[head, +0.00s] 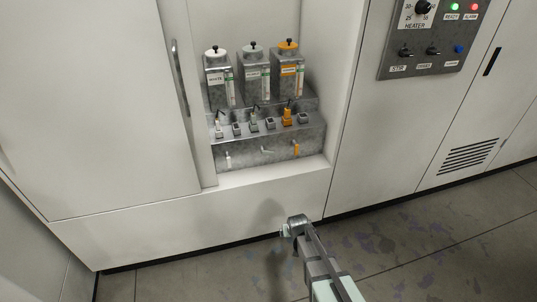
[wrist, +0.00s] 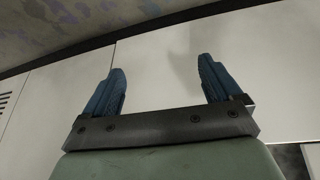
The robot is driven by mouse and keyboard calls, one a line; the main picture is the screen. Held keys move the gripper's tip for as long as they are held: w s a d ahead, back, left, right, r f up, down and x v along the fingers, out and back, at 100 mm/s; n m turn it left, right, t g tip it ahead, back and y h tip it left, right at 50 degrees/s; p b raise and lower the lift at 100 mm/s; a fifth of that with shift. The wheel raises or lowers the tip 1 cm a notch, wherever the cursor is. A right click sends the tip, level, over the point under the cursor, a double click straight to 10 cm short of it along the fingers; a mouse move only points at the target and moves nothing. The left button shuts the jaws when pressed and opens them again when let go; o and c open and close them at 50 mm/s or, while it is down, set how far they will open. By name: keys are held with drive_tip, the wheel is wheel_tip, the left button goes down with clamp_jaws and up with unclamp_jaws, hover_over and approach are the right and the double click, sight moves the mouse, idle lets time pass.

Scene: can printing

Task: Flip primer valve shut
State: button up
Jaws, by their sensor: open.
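Three small levers sit on the front of the grey metal dispenser (head: 250,148) in the cabinet recess. The white lever (head: 228,158) and the orange lever (head: 296,150) hang down, while the middle grey lever (head: 267,150) lies roughly sideways. Above are a white-labelled canister (head: 217,80), a middle grey canister (head: 255,75) and an orange-topped canister (head: 288,70). The middle label is too small to read surely, so I cannot confirm which valve is primer. My gripper (head: 284,231) is below and in front of the recess, apart from the levers; its blue fingers (wrist: 160,88) are open and empty.
A tall cabinet door (head: 95,110) with a handle (head: 180,78) borders the recess on the left. A control panel (head: 425,40) is on the right. Below the recess is a plain white cabinet face (head: 200,225); the floor (head: 420,235) in front is clear.

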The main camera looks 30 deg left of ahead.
drive_tip(key=w+a+r+t+y, duration=0.5)
drive_tip(key=w+a+r, duration=0.2)
drive_tip(key=w+a, duration=0.3)
drive_tip(key=m+t+y, duration=0.2)
drive_tip(key=t+y, duration=0.1)
drive_tip(key=y, duration=0.2)
approach(269, 152)
drive_tip(key=shift+m, duration=0.3)
drive_tip(key=x, duration=1)
drive_tip(key=shift+w+a, duration=0.2)
drive_tip(key=c, duration=1)
drive_tip(key=shift+o, duration=0.2)
drive_tip(key=shift+s+r+n, duration=0.1)
drive_tip(key=shift+r+n, duration=0.1)
drive_tip(key=shift+n, duration=0.85)
drive_tip(key=shift+r+n, duration=0.2)
drive_tip(key=shift+n, duration=0.85)
drive_tip(key=o, duration=1)
drive_tip(key=shift+c, duration=0.2)
drive_tip(key=shift+s, duration=0.1)
